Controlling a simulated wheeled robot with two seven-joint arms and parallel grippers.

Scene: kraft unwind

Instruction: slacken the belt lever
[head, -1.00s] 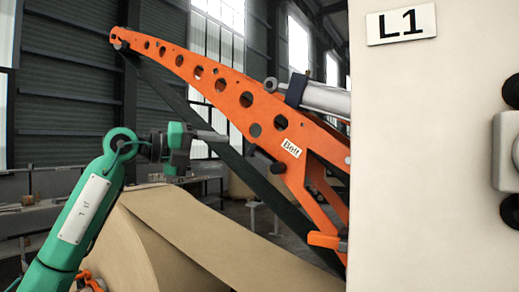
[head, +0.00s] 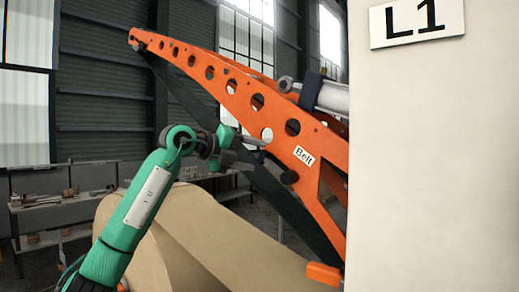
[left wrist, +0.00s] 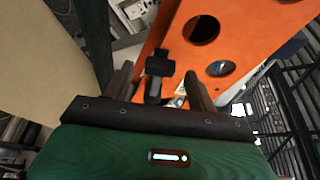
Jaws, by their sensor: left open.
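The orange belt arm (head: 235,90) slants down to the right in the head view, with a white "Belt" label (head: 303,156). A short black knob (head: 289,177) sticks out just below the label. I take it for the belt lever. My left gripper (head: 256,155) is left of the knob, close to the orange arm. In the left wrist view a black T-shaped handle (left wrist: 158,66) on the orange plate (left wrist: 238,32) shows between the open fingers of my left gripper (left wrist: 158,76). I cannot tell whether they touch it. My right gripper is not in view.
A large cream panel (head: 430,180) marked "L1" (head: 417,18) fills the right side. A big kraft paper roll (head: 160,235) lies below my left arm, its web running right. A dark belt (head: 270,190) slants under the orange arm. Grey benches (head: 65,205) stand behind at left.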

